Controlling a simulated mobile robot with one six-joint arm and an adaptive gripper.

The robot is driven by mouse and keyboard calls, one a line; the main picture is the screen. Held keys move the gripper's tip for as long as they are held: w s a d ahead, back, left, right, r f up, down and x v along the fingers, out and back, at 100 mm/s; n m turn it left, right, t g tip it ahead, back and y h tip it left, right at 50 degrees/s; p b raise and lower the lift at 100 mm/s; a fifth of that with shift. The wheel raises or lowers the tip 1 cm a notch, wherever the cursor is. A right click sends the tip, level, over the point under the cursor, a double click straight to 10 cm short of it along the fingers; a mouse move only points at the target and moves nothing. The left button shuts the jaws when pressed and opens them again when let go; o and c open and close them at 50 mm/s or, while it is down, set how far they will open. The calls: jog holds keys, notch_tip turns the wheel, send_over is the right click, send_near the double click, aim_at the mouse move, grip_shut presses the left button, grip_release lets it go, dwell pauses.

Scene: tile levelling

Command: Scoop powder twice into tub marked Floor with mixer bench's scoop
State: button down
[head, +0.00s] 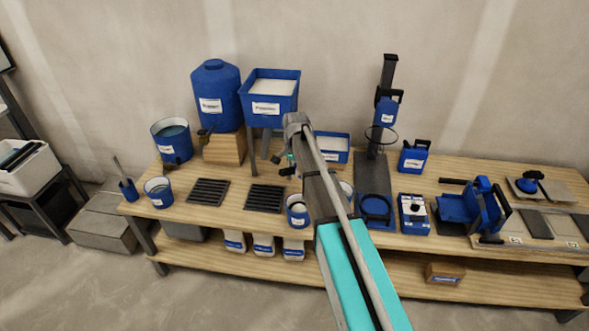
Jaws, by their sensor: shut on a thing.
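My gripper (286,166) is above the middle of the bench, in front of the raised hopper's right leg and left of a low blue bin (333,156). It is shut on what seems to be the scoop, which is too small and covered to make out. White powder (331,142) shows in the low bin, and pale powder (273,87) fills the raised blue hopper (272,108). A small blue tub (298,214) with a white label stands at the front edge below my gripper. Another tub is mostly hidden behind my arm. I cannot read which is marked Floor.
Two dark grates (208,191) (265,198) lie left of the small tub. A blue bucket (172,145), a smaller bucket (158,192) and a large blue tank (215,92) stand left.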

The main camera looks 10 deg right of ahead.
jog(key=shift+s+r+t+h+p, duration=0.15)
jog(key=shift+r+t+h+p, duration=0.4)
jog(key=shift+r+t+h, duration=0.35)
jog(key=shift+r, duration=0.15)
